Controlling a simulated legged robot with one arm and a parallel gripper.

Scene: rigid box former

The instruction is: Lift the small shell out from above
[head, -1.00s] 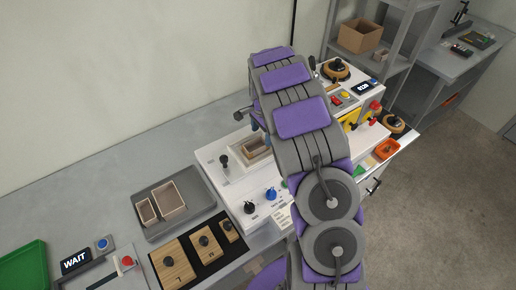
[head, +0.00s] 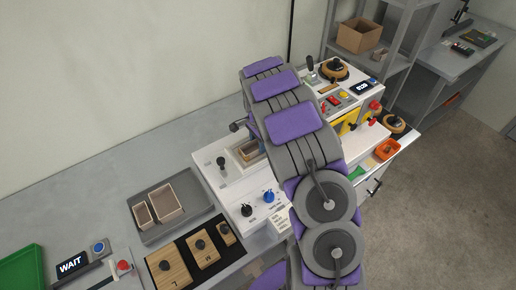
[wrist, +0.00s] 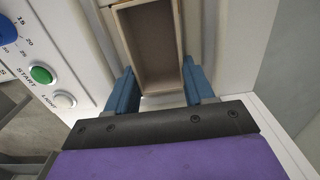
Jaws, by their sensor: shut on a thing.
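The small shell (wrist: 152,45) is a tan, open-topped rectangular box. In the wrist view it lies between the two blue fingers of my gripper (wrist: 163,88), which are shut on its sides. In the head view part of the shell (head: 249,152) shows in the recess of the white machine (head: 211,165), beside my arm. My arm hides the rest of it and most of the gripper. I cannot tell whether the shell is clear of its seat.
A grey tray (head: 190,231) with two tan open boxes stands to the left. Wooden blocks with black knobs (head: 168,266) lie in front of it. The machine has knobs close to the recess, and a green START button (wrist: 41,75) is near my gripper.

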